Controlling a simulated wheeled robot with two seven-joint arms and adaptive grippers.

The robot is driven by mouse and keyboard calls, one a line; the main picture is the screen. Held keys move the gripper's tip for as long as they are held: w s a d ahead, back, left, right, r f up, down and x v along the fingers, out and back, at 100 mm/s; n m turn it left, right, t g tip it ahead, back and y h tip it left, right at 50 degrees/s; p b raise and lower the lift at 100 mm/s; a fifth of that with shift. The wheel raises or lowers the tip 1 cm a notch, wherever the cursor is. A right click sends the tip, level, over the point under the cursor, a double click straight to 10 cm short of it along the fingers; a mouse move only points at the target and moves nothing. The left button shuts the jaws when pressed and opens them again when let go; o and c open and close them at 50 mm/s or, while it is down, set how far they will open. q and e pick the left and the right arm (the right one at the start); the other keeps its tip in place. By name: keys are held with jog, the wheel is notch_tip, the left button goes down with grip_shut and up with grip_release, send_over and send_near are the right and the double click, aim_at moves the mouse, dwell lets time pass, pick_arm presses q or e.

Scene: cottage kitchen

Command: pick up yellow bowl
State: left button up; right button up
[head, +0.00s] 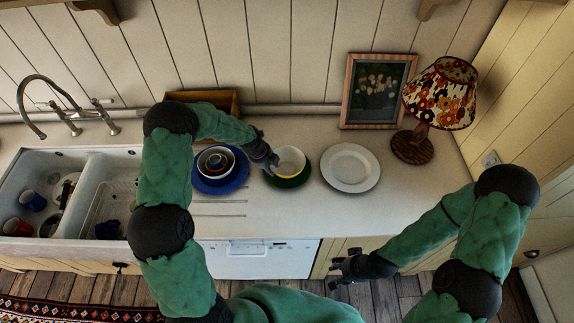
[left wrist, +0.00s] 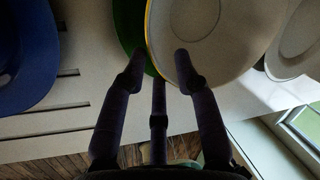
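The yellow bowl (head: 290,161), white inside with a yellow outer side, sits upright on a green plate (head: 290,182) on the counter. My left gripper (head: 273,162) is at the bowl's left edge. In the left wrist view, the fingers of the left gripper (left wrist: 160,68) are spread, one over the white inside of the bowl (left wrist: 205,45) and one over the green plate (left wrist: 130,28). The bowl's rim lies between them; I cannot tell whether any finger touches it. My right gripper (head: 338,270) is open and empty in front of the counter.
A blue plate with stacked bowls (head: 217,162) stands left of the bowl, and a white plate (head: 350,168) right of it. A picture frame (head: 378,91) and a lamp (head: 440,95) stand behind. A sink (head: 75,190) with cups is at left.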

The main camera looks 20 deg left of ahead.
pick_arm(q)
jog(key=shift+f, duration=0.1)
grip_shut()
dwell(0.3)
